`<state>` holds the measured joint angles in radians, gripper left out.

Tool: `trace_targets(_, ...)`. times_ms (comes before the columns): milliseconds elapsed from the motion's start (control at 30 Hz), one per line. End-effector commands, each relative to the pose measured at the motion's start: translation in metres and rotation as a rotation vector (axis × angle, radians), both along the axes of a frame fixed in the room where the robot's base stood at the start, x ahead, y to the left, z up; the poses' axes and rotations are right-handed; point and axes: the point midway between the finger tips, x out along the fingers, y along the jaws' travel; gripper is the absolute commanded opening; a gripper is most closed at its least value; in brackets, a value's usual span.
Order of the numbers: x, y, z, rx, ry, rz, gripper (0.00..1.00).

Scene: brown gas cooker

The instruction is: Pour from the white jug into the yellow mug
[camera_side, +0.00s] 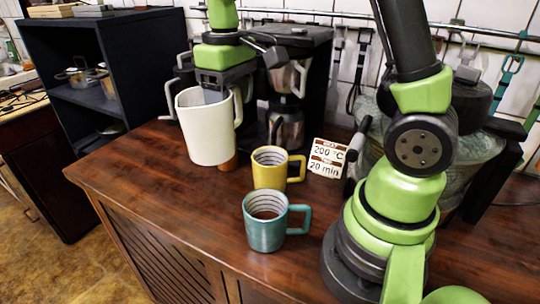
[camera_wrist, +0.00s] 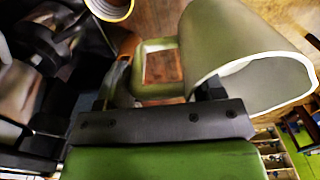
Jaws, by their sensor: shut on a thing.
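The white jug (camera_side: 206,135) is at the back left of the counter in the side view, slightly tilted. My gripper (camera_side: 222,94) is shut on it at the rim and handle side, with one finger inside the mouth. In the wrist view the jug (camera_wrist: 235,45) fills the upper right, and its handle lies between my fingers. I cannot tell whether its base touches the counter, and its contents are hidden. The yellow mug (camera_side: 269,170) stands upright, right of the jug and apart from it. Its rim shows at the wrist view's top edge (camera_wrist: 110,10).
A teal mug (camera_side: 265,232) with brown liquid stands in front of the yellow mug. An orange-brown object (camera_side: 230,163) is partly hidden behind the jug. A dark coffee machine (camera_side: 300,85) and a sign (camera_side: 328,160) stand behind. The counter's front left (camera_side: 150,190) is clear.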

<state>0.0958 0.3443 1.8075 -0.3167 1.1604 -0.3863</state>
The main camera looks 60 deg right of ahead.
Motion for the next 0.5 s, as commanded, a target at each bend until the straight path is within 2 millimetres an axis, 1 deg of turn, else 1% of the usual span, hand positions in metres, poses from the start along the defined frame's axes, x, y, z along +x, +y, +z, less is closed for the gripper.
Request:
trace_targets(33,-0.008,-0.013,0.007,0.0,-0.005,-0.072,0.14)
trace_targets(300,-0.047,-0.075,0.031,-0.001,-0.004,-0.327,0.14)
trace_targets(500,-0.081,-0.113,0.046,0.0,-0.003,-0.504,0.14)
